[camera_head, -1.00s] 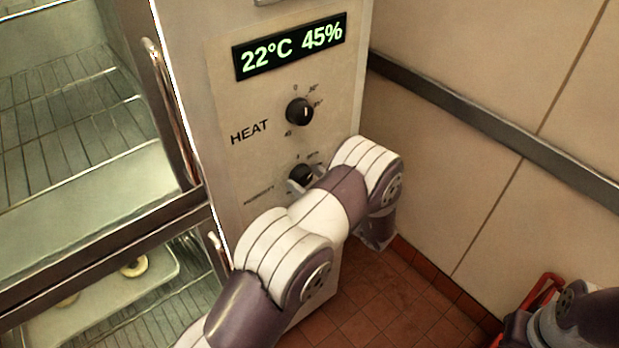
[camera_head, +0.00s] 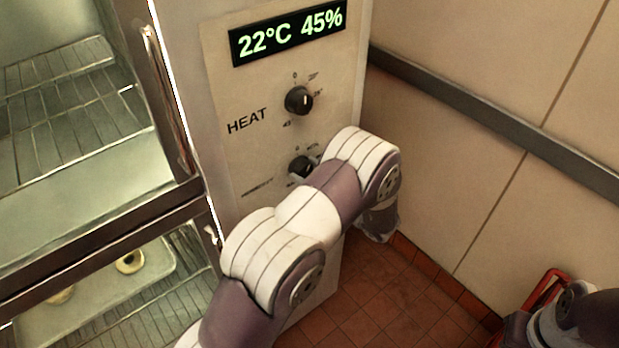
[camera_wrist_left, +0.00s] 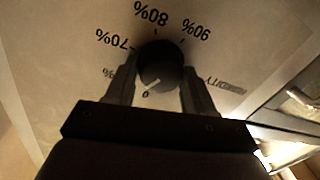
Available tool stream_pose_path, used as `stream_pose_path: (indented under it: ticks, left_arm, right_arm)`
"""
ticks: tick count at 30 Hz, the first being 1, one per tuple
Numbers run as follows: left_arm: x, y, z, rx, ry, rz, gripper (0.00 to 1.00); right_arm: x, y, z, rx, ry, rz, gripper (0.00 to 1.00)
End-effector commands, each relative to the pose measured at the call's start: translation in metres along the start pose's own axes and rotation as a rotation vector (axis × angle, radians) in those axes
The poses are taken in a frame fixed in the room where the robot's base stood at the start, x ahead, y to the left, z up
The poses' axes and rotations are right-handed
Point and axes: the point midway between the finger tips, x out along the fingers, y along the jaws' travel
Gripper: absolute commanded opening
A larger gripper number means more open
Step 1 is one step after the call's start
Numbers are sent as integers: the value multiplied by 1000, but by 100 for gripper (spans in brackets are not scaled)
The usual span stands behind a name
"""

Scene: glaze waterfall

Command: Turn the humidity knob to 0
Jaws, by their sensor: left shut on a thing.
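The black humidity knob (camera_head: 302,166) sits on the control panel below the heat knob, partly covered by my left gripper (camera_head: 306,175). In the left wrist view, the round humidity knob (camera_wrist_left: 160,66) lies between the two fingers of my left gripper (camera_wrist_left: 159,75), which is shut on it. The white line on the knob points to the lower left in that view, toward the printed 0. My right gripper is out of view; only part of my right arm shows at the lower right.
The heat knob (camera_head: 299,100) is just above the humidity knob. A cabinet with wire racks (camera_head: 70,110) and a tray of rings (camera_head: 95,285) stands at left. A tiled wall with a metal rail (camera_head: 480,115) is at right. A red object (camera_head: 543,292) shows at lower right.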

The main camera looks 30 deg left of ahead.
Motion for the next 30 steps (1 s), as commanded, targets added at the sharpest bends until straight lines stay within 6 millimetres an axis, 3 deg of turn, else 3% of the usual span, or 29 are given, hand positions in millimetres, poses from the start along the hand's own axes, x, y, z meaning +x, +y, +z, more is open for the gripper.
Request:
stream_pose_path:
  ticks: [1,15,30]
  left_arm:
    - [0,-2,4,-43,-2,-2,23]
    - [0,-3,3,-417,-41,1,23]
    - [0,-4,1,-572,-58,1,23]
  right_arm:
    - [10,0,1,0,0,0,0]
    - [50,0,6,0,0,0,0]
    - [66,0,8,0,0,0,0]
